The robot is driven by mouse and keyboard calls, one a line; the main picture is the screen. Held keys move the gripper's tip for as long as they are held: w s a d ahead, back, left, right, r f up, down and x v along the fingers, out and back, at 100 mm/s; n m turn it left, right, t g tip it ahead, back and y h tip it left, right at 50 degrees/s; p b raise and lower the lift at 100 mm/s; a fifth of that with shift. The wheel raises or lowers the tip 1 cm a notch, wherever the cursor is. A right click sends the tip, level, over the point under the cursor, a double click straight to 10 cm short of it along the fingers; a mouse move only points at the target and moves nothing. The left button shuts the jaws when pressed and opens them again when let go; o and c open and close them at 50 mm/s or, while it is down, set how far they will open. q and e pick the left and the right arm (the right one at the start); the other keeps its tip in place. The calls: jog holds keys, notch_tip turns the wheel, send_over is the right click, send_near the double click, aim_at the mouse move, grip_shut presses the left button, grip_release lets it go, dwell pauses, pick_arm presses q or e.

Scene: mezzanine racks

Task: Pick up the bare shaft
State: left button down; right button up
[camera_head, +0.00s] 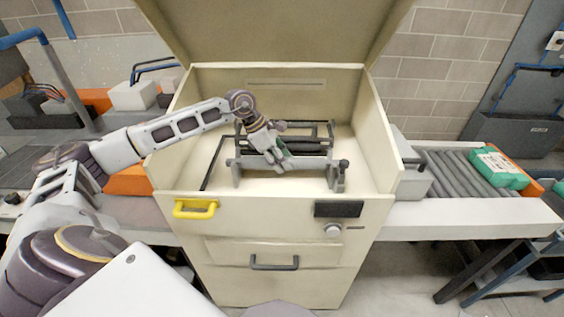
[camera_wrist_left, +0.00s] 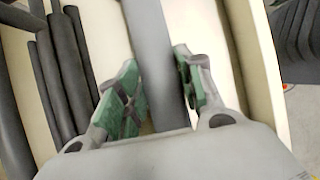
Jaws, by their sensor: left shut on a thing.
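A long plain grey bar, which looks like the bare shaft (camera_head: 310,163), lies crosswise at the front inside the open cream cabinet (camera_head: 372,140), between two grey uprights. My left gripper (camera_head: 279,158) reaches down into the cabinet from the left and is shut on this bar. In the left wrist view the bar (camera_wrist_left: 152,60) runs between the green finger pads of the gripper (camera_wrist_left: 160,95). The pads hide part of it. I cannot tell whether it is lifted clear of its supports. My right gripper is not in view.
Several dark rods (camera_head: 305,146) lie behind the bar, and they show at the left of the wrist view (camera_wrist_left: 60,75). The cabinet walls and raised lid (camera_head: 275,30) enclose the space. A yellow handle (camera_head: 195,208) is in front. A roller conveyor (camera_head: 455,173) with a green-white package (camera_head: 498,168) stands right.

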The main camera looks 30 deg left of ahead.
pick_arm(q)
jog(key=shift+r+b, duration=0.4)
jog(key=shift+r, duration=4.5)
